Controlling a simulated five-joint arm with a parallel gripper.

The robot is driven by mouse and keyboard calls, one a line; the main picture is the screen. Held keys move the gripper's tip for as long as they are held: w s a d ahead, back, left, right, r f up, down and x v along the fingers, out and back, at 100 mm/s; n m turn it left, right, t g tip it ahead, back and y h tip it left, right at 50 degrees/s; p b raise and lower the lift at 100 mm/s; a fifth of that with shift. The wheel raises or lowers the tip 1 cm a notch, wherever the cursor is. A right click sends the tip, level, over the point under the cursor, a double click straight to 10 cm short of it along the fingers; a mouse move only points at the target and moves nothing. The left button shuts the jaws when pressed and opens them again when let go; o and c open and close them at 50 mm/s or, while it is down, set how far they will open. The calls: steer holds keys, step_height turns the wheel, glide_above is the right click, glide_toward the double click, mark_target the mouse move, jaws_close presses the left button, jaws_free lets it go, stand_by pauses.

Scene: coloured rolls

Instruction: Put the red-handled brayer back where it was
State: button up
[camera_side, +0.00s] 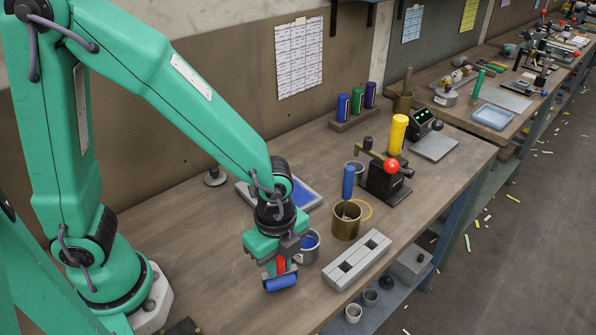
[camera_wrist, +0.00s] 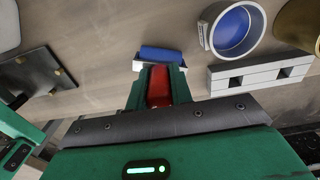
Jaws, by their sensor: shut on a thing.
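The red-handled brayer has a red handle (camera_wrist: 158,86) and a blue roller (camera_side: 281,282). My gripper (camera_side: 279,263) points down over the front part of the bench and is shut on the red handle. The blue roller hangs below the jaws, close to the bench top; I cannot tell whether it touches. In the wrist view the roller (camera_wrist: 161,54) shows just beyond the fingers, and part of the handle is hidden between them. A grey tin with blue inside (camera_side: 308,246) stands just right of the gripper.
A grey block with two square openings (camera_side: 356,260) lies right of the tin. A brass cup (camera_side: 347,222) holds a blue-handled tool. A blue-topped tray (camera_side: 303,194) lies behind my gripper. A dark plate with pegs (camera_wrist: 36,82) shows at left. Bench left of the gripper is clear.

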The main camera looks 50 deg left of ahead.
steer(key=shift+f, duration=0.25)
steer(key=shift+f, duration=0.15)
steer(key=o, duration=0.9)
step_height(320, 180, up, 12)
steer(key=shift+r, duration=0.2)
stand_by(0.3)
stand_by(0.5)
